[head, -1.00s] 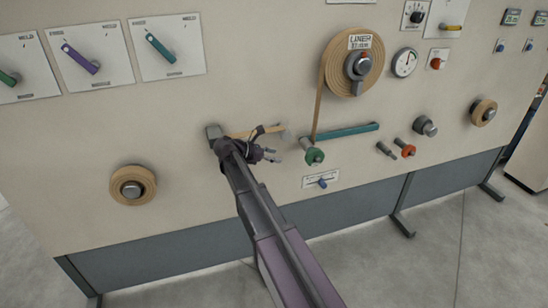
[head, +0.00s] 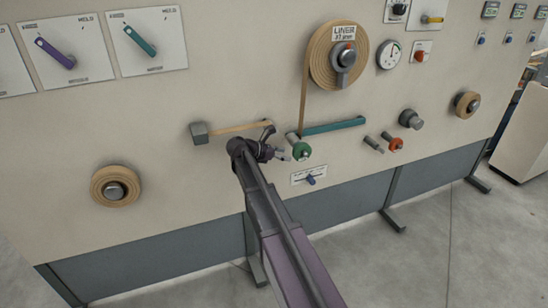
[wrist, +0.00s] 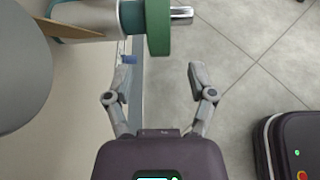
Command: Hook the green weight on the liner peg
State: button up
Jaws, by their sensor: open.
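The green weight (head: 300,151) is a thick disc on a metal pin at the left end of a teal bar (head: 335,127), low on the panel. The wrist view shows the green weight (wrist: 158,28) edge-on, with the shiny pin tip poking out to its right. My gripper (head: 286,155) is open and empty, just left of the weight in the head view. In the wrist view its fingertips (wrist: 160,74) are spread, just short of the weight and apart from it. A short bare peg (head: 372,143) sticks out farther right.
The liner reel (head: 337,58) sits above, its strip running down to the weight's roller. An orange weight (head: 395,145) is on a peg at the right. A blue-knobbed slider (head: 310,179) sits below.

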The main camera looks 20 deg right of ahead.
aim_at(293, 154)
jog(key=shift+b+x, duration=0.6)
jog(key=shift+x, duration=1.45)
grip_shut()
jog(key=shift+s+f, duration=0.1)
